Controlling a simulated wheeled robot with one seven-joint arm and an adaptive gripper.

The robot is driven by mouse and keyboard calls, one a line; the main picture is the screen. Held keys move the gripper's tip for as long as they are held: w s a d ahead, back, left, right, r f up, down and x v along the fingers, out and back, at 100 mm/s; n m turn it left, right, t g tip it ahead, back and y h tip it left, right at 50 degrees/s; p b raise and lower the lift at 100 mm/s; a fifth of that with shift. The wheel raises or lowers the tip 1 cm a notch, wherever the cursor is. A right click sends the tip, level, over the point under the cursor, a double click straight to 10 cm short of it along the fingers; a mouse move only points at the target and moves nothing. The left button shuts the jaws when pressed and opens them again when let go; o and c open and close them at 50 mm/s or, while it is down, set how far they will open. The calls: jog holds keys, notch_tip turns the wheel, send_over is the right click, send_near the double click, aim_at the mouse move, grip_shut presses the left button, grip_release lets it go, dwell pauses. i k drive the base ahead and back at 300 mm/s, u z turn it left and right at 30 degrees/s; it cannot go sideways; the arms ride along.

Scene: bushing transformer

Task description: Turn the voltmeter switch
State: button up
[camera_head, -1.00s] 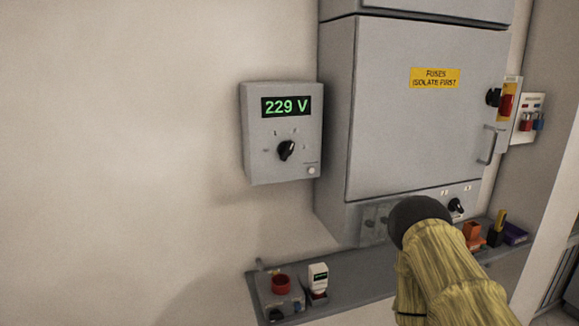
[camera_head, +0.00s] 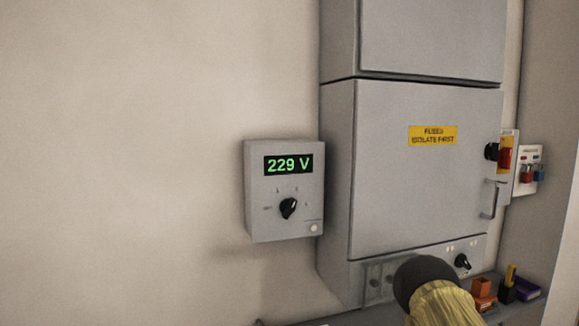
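The voltmeter (camera_head: 259,219) is a grey box on the wall, left of the cabinet. Its green display reads 229 V. The black voltmeter switch (camera_head: 288,209) sits below the display, with its pointer tilted up and to the right. Small markings around it are too blurred to read. My arm, with a yellow sleeve and dark rounded end, shows at the bottom right, below and to the right of the voltmeter and apart from it. My gripper's fingers do not show.
A red and black isolator switch (camera_head: 505,158) and a panel with padlocks (camera_head: 531,173) are farther right. Orange and purple holders (camera_head: 483,288) sit at the lower right. The wall left is clear.

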aim_at(288, 205)
jog(key=z, duration=2.35)
jog(key=k, duration=1.05)
jog(key=u, duration=1.8)
jog(key=i, duration=0.5)
jog(key=z, duration=0.05)
